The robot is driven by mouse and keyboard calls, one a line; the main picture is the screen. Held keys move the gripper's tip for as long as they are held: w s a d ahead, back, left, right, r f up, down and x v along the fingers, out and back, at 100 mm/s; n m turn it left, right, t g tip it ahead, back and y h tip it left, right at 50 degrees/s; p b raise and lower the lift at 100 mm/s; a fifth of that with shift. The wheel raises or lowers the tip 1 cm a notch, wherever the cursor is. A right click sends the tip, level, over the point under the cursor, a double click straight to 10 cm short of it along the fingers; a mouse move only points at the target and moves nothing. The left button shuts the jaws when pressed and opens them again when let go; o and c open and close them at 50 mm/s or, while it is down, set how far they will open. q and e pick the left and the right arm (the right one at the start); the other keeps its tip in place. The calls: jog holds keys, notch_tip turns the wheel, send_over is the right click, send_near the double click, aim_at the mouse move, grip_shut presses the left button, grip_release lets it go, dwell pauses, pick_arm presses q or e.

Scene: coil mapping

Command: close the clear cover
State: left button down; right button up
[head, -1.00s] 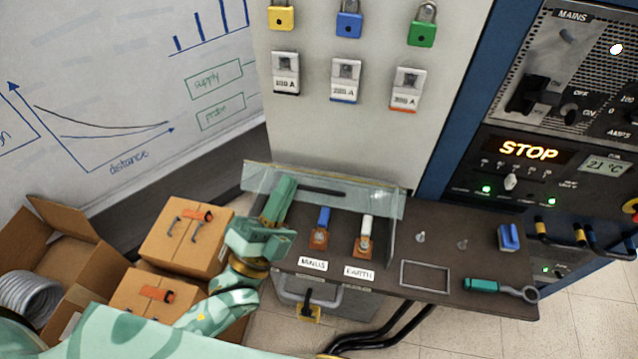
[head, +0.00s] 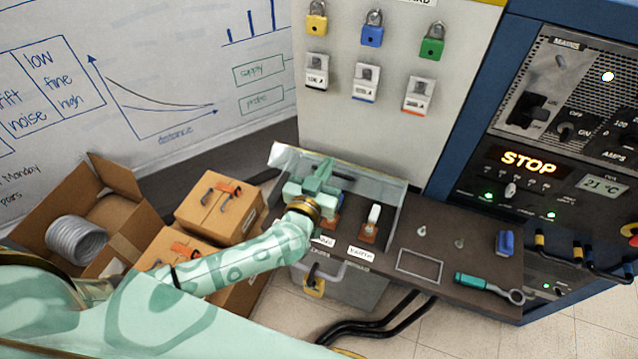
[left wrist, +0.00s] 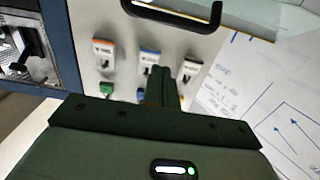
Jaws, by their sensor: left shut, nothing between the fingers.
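The clear cover (head: 383,186) stands raised at the back of the terminal bench, behind the cable terminals. Its black handle (left wrist: 180,18) and part of its clear panel show at the top of the left wrist view. My left gripper (head: 322,172) is shut and empty, in front of the cover's left half; I cannot tell whether it touches the cover. Its fingers show in the left wrist view (left wrist: 163,80). The white-topped earth terminal (head: 371,222) is visible; the blue-topped terminal is mostly hidden by my gripper. My right gripper is not in view.
Padlocks (head: 372,30) and breakers hang on the panel behind the bench (head: 440,240). A teal-handled wrench (head: 488,288) and a blue clip (head: 504,243) lie at the right. Cardboard boxes (head: 217,207) stand at the left. Black cables (head: 375,325) run below.

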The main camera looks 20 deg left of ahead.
pick_arm(q)
jog(key=w, duration=0.3)
jog(key=shift+w+b, duration=0.3)
jog(key=shift+w, duration=0.1)
jog(key=f, duration=0.1)
jog(key=s+f+b, duration=0.1)
jog(key=f, duration=0.1)
jog(key=shift+s+f+b, duration=0.3)
jog(key=shift+s+f, duration=0.05)
jog(key=shift+f, duration=0.05)
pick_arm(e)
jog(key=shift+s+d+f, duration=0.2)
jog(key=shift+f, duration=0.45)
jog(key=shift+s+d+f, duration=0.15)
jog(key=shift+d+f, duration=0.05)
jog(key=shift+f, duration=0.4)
